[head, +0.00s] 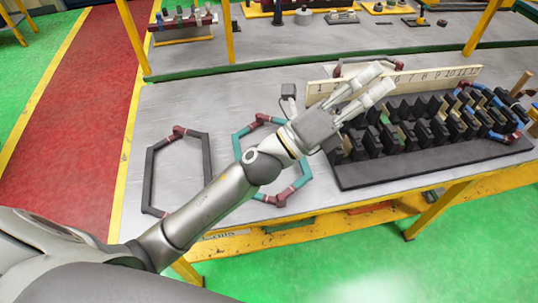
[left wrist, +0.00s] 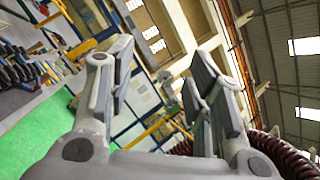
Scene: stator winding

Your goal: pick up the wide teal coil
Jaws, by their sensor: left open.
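The teal coil (head: 237,146), a hexagonal ring with dark red wrapped ends, lies flat on the grey table in the head view. My left forearm and wrist cross over its middle and hide part of it. My left gripper (head: 380,82) is beyond the coil to the upper right, above the slotted black block. Its two fingers are apart with nothing between them. In the left wrist view the open fingers (left wrist: 158,85) point out across the hall, and the coil is not seen there. My right gripper is not in view.
A black coil (head: 148,180) lies left of the teal one. The slotted black block (head: 375,176) fills the right of the table, with a numbered strip (head: 460,75) behind it and blue coils (head: 513,138) at its right end. Bare table (head: 215,105) lies behind the coils.

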